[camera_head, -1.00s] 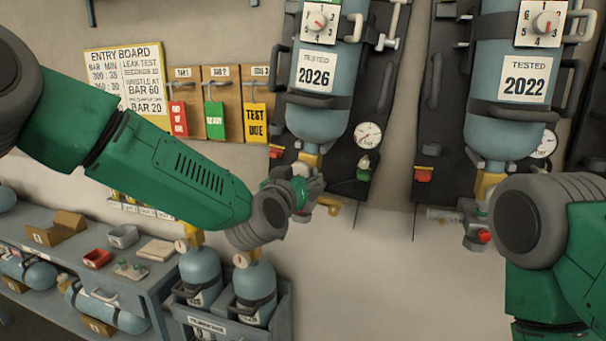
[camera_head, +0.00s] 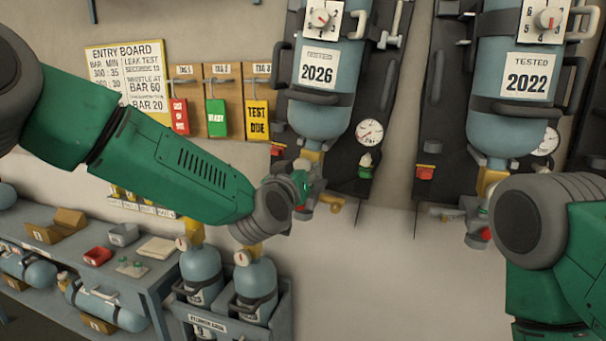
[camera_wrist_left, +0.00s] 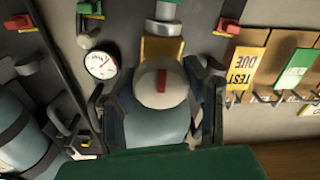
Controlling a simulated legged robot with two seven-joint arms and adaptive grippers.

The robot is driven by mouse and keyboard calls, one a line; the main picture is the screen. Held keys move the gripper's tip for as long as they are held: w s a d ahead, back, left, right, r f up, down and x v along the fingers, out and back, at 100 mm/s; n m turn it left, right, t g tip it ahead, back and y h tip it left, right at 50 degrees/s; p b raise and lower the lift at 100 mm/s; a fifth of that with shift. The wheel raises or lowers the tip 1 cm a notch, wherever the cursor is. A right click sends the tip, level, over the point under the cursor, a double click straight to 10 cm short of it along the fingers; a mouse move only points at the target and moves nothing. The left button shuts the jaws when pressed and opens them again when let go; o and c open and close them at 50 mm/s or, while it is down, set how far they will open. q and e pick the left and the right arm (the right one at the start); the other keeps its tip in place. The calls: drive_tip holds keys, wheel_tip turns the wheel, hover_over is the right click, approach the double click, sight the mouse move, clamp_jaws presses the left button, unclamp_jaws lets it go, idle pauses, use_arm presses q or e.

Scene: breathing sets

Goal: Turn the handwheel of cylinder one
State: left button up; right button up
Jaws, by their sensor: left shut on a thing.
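The blue-grey cylinder marked 2026 (camera_head: 320,115) hangs neck-down on a dark wall board, with a yellow valve neck below it. My left gripper (camera_head: 306,190) is at the valve under that neck and hides much of it. In the left wrist view, a round pale handwheel (camera_wrist_left: 158,84) with a red stripe sits between the dark fingers of my left gripper (camera_wrist_left: 158,100). The gripper is shut on this handwheel.
A second cylinder marked 2022 (camera_head: 520,120) hangs to the right. A pressure gauge (camera_head: 369,132) is beside the first valve. Tags hang on a wooden board (camera_head: 232,85). A bench (camera_head: 150,272) and a rack (camera_head: 250,325) with cylinders stand below left.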

use_arm(q)
drive_tip(key=n+b, duration=0.3)
drive_tip(key=n, duration=0.2)
drive_tip(key=shift+w+r+b, duration=0.1)
drive_tip(key=shift+r+b, duration=0.05)
drive_tip(key=shift+b, duration=0.2)
drive_tip(key=n+b, duration=0.3)
drive_tip(key=n, duration=0.2)
drive_tip(key=shift+n+b, duration=0.4)
drive_tip(key=o, duration=1.2)
drive_tip(key=shift+c, duration=0.2)
